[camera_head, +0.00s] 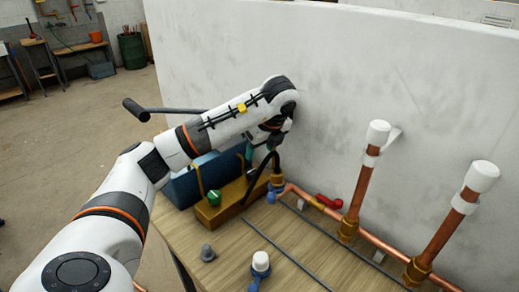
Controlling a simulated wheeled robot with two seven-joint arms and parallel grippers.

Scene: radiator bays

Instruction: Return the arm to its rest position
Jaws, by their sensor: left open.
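My left arm (225,122) reaches from the lower left over the wooden bench to the white wall panel. Its wrist bends down at the far end. My left gripper (267,143) is at the end of this arm, above the brass-coloured block and near the blue box. It is open, and I see nothing held in it. Its fingertips are small and partly hidden by the wrist. My right gripper is not in view.
The bench (220,255) carries a blue box (182,187), a brass-coloured block (222,205), a green knob (214,197), a white-capped valve (261,262) and thin grey rods (285,252). Copper pipes (360,190) stand by the white panel (400,95). The floor (60,150) at left is clear.

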